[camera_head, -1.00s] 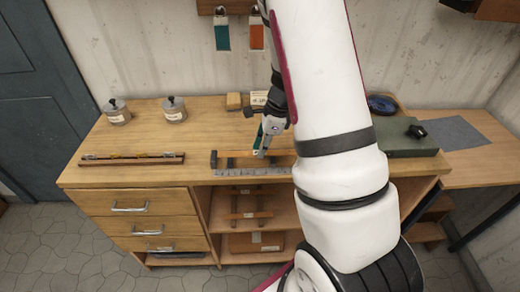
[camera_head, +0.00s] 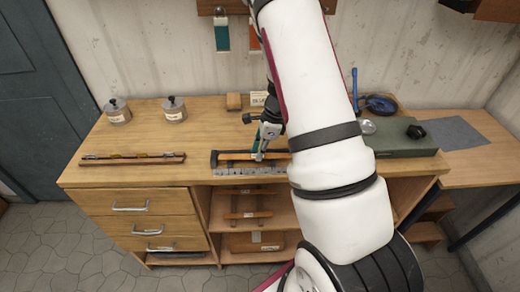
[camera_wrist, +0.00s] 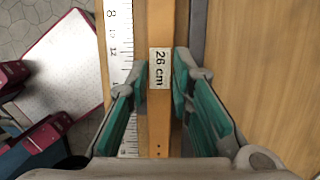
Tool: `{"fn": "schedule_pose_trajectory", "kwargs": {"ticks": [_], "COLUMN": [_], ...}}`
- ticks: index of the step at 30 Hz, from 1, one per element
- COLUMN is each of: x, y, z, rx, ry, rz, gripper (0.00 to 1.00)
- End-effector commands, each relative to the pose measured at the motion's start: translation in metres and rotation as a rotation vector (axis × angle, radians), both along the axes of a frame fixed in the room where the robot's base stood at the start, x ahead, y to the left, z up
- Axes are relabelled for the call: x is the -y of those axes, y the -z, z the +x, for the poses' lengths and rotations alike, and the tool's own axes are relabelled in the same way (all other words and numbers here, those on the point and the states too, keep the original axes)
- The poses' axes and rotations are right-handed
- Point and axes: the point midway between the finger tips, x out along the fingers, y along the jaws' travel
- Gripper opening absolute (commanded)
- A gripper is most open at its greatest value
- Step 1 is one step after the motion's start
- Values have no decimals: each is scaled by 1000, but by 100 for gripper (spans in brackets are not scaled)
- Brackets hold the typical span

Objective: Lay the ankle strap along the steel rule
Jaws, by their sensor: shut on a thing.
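The ankle strap (camera_wrist: 161,125) is a long tan-orange strip with a "26 cm" label. It runs lengthwise down the wrist view, and shows on the bench in the head view (camera_head: 236,156). My gripper (camera_wrist: 160,82) has teal finger pads on both sides of the strap and is shut on it; in the head view my gripper (camera_head: 258,155) is over the strap. The steel rule (camera_wrist: 120,50) runs nearly parallel on the strap's left, and lies along the bench's front edge in the head view (camera_head: 235,171). I cannot tell whether the strap rests down or hovers slightly.
A dark stop block (camera_head: 214,160) stands at the strap's left end. A dark bar (camera_wrist: 197,25) runs along its right side in the wrist view. A wooden rack (camera_head: 130,159) and two jars (camera_head: 174,109) are left; a green case (camera_head: 400,140) is right. My arm hides the bench's middle right.

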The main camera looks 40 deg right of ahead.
Motion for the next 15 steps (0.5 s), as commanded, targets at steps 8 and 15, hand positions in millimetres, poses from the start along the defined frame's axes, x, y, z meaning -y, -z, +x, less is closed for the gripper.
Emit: {"fn": "schedule_pose_trajectory", "kwargs": {"ticks": [8, 15], "x": [0, 0], "y": [6, 6], "z": [0, 0], "rx": [1, 1], "ry": [0, 0], "rz": [-1, -1], "gripper": [25, 41]}}
